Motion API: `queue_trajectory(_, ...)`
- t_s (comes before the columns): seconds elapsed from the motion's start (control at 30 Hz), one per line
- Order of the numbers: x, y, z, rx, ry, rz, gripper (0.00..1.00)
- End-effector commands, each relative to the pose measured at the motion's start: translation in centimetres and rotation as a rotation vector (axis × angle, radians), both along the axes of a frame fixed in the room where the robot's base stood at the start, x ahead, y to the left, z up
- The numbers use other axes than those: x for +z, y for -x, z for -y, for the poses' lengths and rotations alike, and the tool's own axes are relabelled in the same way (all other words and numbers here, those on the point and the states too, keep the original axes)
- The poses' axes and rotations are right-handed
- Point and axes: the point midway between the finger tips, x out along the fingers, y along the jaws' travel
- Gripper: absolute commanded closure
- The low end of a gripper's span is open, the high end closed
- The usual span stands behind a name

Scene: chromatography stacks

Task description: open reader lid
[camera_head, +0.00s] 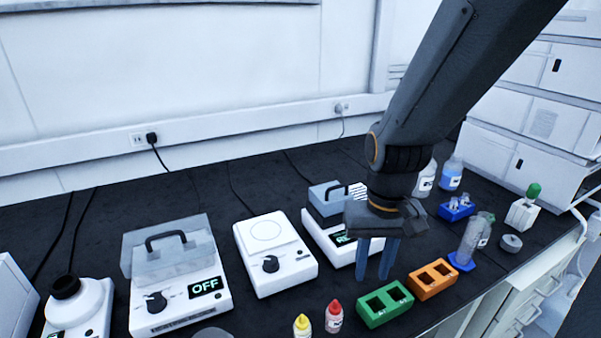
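A white device, apparently the reader (326,240), stands right of centre on the black bench. Its display starts with "RE"; the rest is hidden behind my gripper. A grey-blue lid (322,200) with a dark handle sits on its back part and looks closed. The lid's right side is partly covered by my arm. My gripper (373,277) points down in front of the reader's right side. Its two blue fingers are apart with nothing between them. I cannot tell its exact height above the bench.
A device reading OFF (178,309) with a clear handled lid stands left. A white plate with a knob (289,275) stands between. Green (385,308) and orange (433,282) racks and yellow (302,327) and red (334,318) capped bottles line the front. Bottles stand right.

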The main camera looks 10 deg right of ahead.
Motion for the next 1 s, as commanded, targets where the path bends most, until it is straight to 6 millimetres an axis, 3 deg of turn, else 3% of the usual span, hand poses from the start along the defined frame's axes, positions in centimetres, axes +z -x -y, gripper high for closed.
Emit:
queue_trajectory(0.3,8.9,-12.3,-1.1,-0.656,-0.069,0.084,0.73)
queue_trajectory(0.4,11.4,-15.8,-1.6,-0.86,-0.104,0.101,0.73)
queue_trajectory(0.53,13.5,-18.9,-1.9,-1.049,-0.141,0.111,0.73)
queue_trajectory(0.73,13.8,-20.6,-1.9,-1.16,-0.161,0.113,0.73)
queue_trajectory(1.0,9.9,-21.2,-2.1,-1.163,-0.16,0.111,0.73)
